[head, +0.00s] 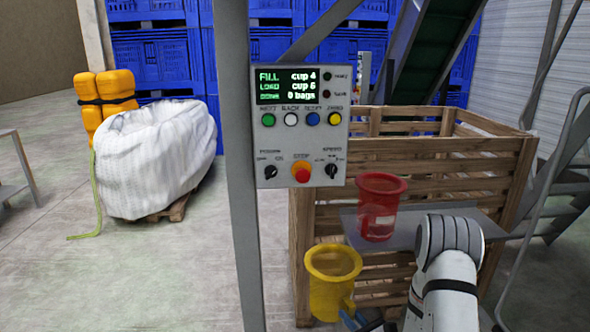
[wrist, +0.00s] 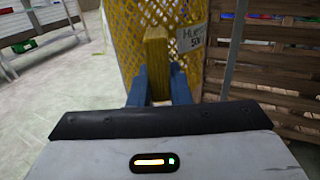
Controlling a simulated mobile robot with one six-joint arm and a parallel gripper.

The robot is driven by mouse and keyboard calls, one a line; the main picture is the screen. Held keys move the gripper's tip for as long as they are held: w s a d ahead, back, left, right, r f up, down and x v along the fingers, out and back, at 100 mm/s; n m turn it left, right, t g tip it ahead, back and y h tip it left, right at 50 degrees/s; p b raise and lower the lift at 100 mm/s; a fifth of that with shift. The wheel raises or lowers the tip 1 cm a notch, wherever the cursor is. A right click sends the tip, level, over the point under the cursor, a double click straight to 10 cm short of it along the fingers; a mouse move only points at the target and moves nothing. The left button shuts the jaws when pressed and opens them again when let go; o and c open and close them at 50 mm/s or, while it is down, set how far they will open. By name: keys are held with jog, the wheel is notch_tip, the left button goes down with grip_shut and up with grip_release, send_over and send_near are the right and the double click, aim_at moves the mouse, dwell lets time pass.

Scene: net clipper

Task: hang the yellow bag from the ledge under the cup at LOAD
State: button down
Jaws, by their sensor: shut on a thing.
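The yellow bag (head: 333,282) is in the lower middle of the head view, with an open round rim on top. In the wrist view the bag (wrist: 133,38) shows as yellow mesh with a white label. My gripper (wrist: 157,88) is shut on a thick yellow tab (wrist: 156,55) on the bag's side, between its blue fingers. In the head view my gripper (head: 362,322) is partly cut off at the bottom edge. A red cup-shaped thing (head: 379,206) stands at a grey plate (head: 440,222), behind and right of the bag. I cannot tell which ledge is at LOAD.
A control panel (head: 299,148) on a grey post (head: 241,200) reads FILL cup 4, LOAD cup 5 and 0 bags. A wooden crate (head: 440,145) stands behind the plate. The floor (head: 130,285) at lower left is clear.

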aim_at(346, 284)
notch_tip(346, 284, up, 9)
jog(key=p, duration=0.8)
jog(key=shift+s+r, duration=0.1)
jog(key=c, duration=1.9)
grip_release()
grip_shut()
